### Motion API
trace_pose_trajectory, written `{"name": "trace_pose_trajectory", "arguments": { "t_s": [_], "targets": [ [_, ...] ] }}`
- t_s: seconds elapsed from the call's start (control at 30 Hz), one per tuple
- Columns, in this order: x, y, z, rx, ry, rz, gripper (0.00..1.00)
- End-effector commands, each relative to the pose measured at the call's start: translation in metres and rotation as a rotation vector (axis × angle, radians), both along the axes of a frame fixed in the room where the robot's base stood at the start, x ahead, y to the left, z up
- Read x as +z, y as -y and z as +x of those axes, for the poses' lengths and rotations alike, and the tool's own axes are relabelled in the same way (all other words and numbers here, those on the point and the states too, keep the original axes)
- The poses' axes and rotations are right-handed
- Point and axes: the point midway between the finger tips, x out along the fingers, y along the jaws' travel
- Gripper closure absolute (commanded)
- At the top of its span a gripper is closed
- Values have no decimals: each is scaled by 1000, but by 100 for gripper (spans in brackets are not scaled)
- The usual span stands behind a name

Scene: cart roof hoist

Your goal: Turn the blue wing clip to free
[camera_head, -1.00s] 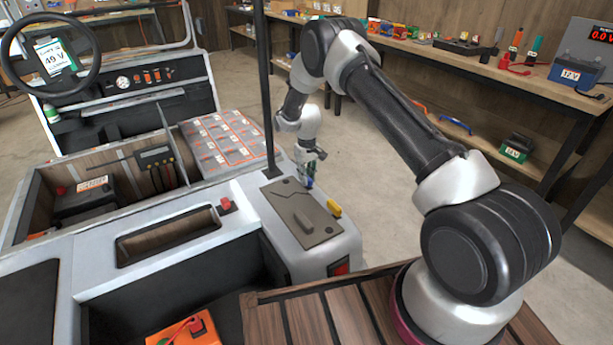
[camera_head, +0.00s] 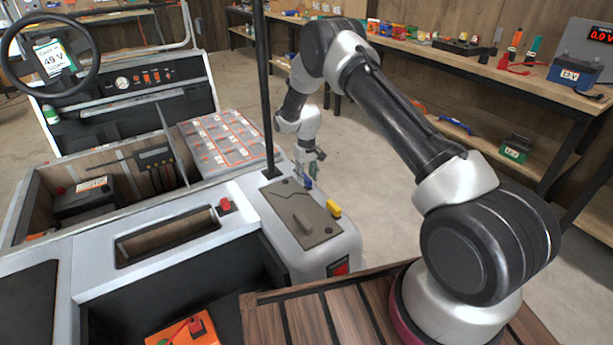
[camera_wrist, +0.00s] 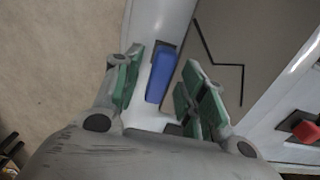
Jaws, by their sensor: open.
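The blue wing clip (camera_wrist: 161,74) shows in the wrist view as a blue bar at the edge of a grey-brown panel. It lies between the two green-padded fingers of my gripper (camera_wrist: 160,88), with gaps on both sides. My gripper is open, and no contact with the clip shows. In the head view my gripper (camera_head: 310,170) is low at the far right corner of the cart's deck. A small part of the blue clip (camera_head: 308,183) shows just beneath it. The panel (camera_head: 305,215) carries a raised handle-like block.
A yellow clip (camera_head: 334,208) sits on the panel's right edge. A red knob (camera_head: 225,204) stands left of the panel, and a black post (camera_head: 265,90) rises behind it. The cart's open bays lie to the left. Open floor (camera_head: 385,200) lies to the right.

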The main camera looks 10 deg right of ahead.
Motion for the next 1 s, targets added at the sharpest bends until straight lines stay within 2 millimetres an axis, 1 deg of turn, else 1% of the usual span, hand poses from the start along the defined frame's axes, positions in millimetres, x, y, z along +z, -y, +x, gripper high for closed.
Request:
{"name": "trace_pose_trajectory", "arguments": {
  "t_s": [0.07,0.17,0.27,0.5,0.6,0.7,0.83,1.0],
  "targets": [
    [0,0,0,0,0,0,59],
    [7,0,0,1,1,0,59],
    [23,0,1,1,4,1,59],
    [77,0,1,0,4,1,59],
    [96,0,0,0,2,1,59],
    [109,0,0,0,1,0,59],
    [118,0,0,0,0,0,59],
    [120,0,0,0,0,0,59]
  ]
}}
